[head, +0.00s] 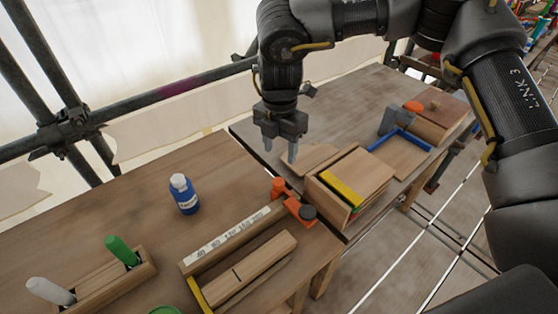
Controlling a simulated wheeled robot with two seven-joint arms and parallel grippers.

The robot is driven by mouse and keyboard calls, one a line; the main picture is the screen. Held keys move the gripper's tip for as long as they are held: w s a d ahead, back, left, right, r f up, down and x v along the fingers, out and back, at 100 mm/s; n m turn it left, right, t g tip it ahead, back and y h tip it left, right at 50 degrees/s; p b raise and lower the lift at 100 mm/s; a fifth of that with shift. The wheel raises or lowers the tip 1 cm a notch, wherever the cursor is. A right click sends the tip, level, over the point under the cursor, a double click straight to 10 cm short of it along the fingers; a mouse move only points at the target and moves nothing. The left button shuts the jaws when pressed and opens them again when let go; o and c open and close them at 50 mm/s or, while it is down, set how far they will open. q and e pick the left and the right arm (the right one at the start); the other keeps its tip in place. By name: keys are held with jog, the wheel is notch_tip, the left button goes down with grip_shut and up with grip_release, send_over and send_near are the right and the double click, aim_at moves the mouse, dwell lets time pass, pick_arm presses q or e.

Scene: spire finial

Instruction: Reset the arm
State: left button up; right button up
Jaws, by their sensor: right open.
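My right gripper (281,151) points down above the wooden workbench (150,205), near the seam between its two parts. Its two fingers are apart, and I see nothing between them. It is close to a flat wooden piece (311,158) and behind a wooden box (350,179) with a yellow strip on top. My right arm reaches in from the upper right. My left gripper does not show.
A blue bottle (184,195) stands on the bench. An orange tool (295,203) lies beside a marked wooden rail (232,239). A holder (120,279) has green and white handles. A blue frame (402,149) lies further right. Metal poles (150,99) run behind the bench.

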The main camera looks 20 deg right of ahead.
jog(key=shift+r, duration=0.3)
